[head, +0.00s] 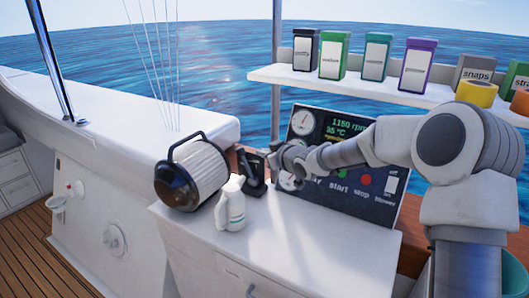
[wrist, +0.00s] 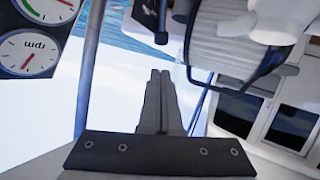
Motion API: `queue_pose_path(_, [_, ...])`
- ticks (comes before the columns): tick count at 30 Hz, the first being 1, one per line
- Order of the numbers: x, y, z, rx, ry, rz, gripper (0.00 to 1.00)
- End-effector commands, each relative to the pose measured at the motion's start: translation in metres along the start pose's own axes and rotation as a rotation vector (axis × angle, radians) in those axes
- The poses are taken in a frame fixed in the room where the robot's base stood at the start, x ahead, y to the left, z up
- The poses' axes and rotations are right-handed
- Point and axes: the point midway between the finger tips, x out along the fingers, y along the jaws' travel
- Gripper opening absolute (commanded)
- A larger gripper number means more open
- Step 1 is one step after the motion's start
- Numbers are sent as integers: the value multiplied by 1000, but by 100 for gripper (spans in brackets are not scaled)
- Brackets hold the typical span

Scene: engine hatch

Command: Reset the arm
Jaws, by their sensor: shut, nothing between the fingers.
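My arm reaches in from the right in the head view, stretched to the left across the front of the dark control panel (head: 350,195). My gripper (head: 275,158) is at the panel's left side, close to a small black device (head: 252,172) on the counter; I cannot tell whether they touch. In the wrist view my gripper (wrist: 160,75) shows its two fingers together, with nothing between them. The arm hides part of the panel's gauges and display.
Above the arm, a shelf (head: 375,88) carries several labelled boxes and a yellow tape roll (head: 477,93). The counter's front right is clear.

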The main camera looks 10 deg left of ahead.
Motion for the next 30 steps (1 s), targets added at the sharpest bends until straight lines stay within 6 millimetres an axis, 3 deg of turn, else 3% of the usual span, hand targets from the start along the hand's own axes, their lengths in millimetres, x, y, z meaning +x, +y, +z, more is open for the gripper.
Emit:
queue_pose_path(7, [-24,3,-7,-18,-50,27,0])
queue_pose_path(11, [-61,12,-14,-37,-154,89,0])
queue_pose_path(22, [-217,35,-22,22,-466,331,0])
queue_pose_path(30, [-342,21,-18,181,-622,471,0])
